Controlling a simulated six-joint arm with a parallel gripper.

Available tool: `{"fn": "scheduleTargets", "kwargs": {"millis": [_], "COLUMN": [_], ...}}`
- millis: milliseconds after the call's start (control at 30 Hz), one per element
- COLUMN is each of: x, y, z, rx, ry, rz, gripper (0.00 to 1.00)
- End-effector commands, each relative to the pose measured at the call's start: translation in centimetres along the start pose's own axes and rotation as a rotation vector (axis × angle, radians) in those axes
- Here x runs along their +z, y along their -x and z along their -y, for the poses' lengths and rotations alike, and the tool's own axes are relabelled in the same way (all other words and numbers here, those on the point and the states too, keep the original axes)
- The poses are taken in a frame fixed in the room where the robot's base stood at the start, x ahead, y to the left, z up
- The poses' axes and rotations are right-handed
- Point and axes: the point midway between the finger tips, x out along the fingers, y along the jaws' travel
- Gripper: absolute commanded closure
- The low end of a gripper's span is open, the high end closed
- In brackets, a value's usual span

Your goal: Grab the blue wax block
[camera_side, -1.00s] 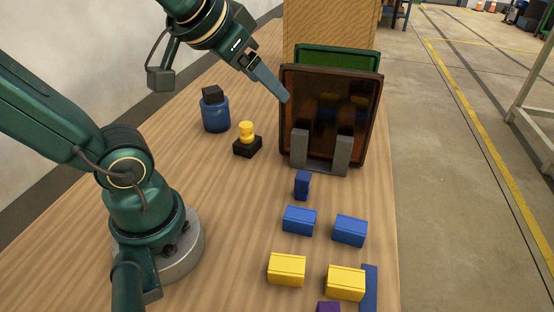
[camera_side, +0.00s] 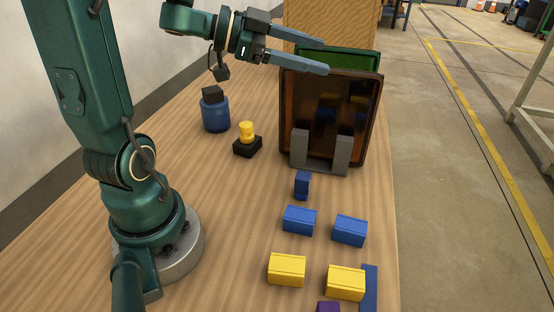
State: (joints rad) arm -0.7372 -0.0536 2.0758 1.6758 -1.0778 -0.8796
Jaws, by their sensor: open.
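Several blue pieces are on the table, and I cannot tell which is the wax block. A blue block (camera_side: 299,220) lies in front of the grey stand, with a second blue block (camera_side: 350,230) to its right. A small dark blue piece (camera_side: 302,185) stands just behind them, close to the stand. A flat blue strip (camera_side: 369,287) lies at the front right. My gripper (camera_side: 325,56) is open and empty, its fingers pointing right, up by the top edge of the brown panel and well away from the blue blocks.
The brown translucent panel (camera_side: 345,105) stands upright in the grey stand (camera_side: 318,165), with a green panel (camera_side: 350,60) behind. Two yellow blocks (camera_side: 287,269) and a purple piece (camera_side: 328,307) lie in front. A blue jar (camera_side: 215,112) and a yellow-topped black piece (camera_side: 247,147) stand left.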

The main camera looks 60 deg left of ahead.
Motion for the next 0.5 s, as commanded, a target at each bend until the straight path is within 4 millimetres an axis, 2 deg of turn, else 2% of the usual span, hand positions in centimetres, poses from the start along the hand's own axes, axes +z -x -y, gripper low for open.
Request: {"fn": "scheduleTargets", "kwargs": {"millis": [100, 300, 500], "x": [1.4, 3.0, 6.9], "y": [1.1, 3.7, 2.5], "z": [-2.4, -6.1, -7.7], "rx": [0.152, 0.384, 0.399], "ry": [0.065, 0.191, 0.206], "rz": [0.012, 0.036, 0.034], "gripper": [0.29, 0.29, 0.29]}}
